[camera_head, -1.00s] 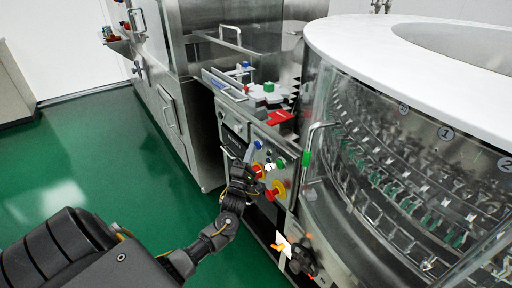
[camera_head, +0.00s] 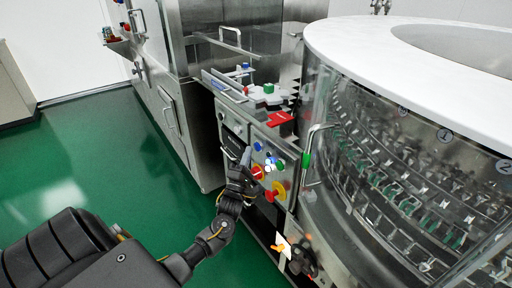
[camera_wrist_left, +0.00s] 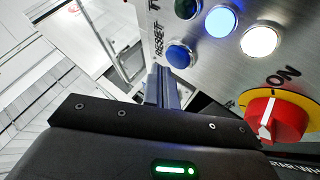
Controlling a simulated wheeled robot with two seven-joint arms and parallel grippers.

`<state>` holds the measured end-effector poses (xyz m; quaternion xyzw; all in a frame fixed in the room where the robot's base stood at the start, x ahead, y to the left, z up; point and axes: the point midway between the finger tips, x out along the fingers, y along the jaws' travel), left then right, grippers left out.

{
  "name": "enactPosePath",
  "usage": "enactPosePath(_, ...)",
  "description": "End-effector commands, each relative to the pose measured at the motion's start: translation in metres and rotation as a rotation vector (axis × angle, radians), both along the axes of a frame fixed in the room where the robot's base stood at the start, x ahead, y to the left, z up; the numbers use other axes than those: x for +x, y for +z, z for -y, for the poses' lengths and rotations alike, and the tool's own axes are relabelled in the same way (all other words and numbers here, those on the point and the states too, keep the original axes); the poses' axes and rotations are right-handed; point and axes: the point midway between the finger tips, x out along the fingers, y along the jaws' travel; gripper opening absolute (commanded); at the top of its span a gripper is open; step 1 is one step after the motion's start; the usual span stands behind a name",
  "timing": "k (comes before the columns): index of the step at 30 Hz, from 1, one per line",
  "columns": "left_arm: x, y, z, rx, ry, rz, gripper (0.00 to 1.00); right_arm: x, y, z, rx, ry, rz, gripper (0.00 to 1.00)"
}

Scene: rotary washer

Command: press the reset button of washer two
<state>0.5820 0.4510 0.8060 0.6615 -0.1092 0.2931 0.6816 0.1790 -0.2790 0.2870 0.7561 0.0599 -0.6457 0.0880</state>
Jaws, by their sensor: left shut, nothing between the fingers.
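A steel control panel (camera_head: 284,153) faces my left arm. Its blue button beside the RESET lettering (camera_wrist_left: 180,54) shows in the wrist view, and a blue button (camera_head: 257,146) shows at the panel's upper left in the head view. My left gripper (camera_head: 246,156) is shut and empty, just left of that button. In the wrist view its fingertips (camera_wrist_left: 164,84) are just below and left of the RESET button; I cannot tell whether they touch it. My right gripper is not in view.
Close by are a second blue button (camera_wrist_left: 221,21), a white button (camera_wrist_left: 259,41), a green button (camera_wrist_left: 186,8) and a red knob on yellow (camera_wrist_left: 272,115). A glass-walled drum machine (camera_head: 375,150) stands right. Green floor (camera_head: 110,150) is open at left.

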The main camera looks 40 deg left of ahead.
Motion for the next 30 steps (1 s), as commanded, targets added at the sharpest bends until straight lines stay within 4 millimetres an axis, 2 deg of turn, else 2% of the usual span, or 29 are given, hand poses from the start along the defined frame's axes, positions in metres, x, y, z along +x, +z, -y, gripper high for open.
enactPosePath(10, -0.003, 0.0, -0.001, 0.0, 0.0, 0.0, 0.0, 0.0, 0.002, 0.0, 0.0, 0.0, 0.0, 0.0)
enactPosePath(24, -0.044, 0.0, -0.013, 0.0, 0.0, -0.001, 0.0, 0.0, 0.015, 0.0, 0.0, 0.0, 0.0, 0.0)
enactPosePath(30, -0.049, 0.0, -0.015, 0.0, 0.0, 0.001, 0.0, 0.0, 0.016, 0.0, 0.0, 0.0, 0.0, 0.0)
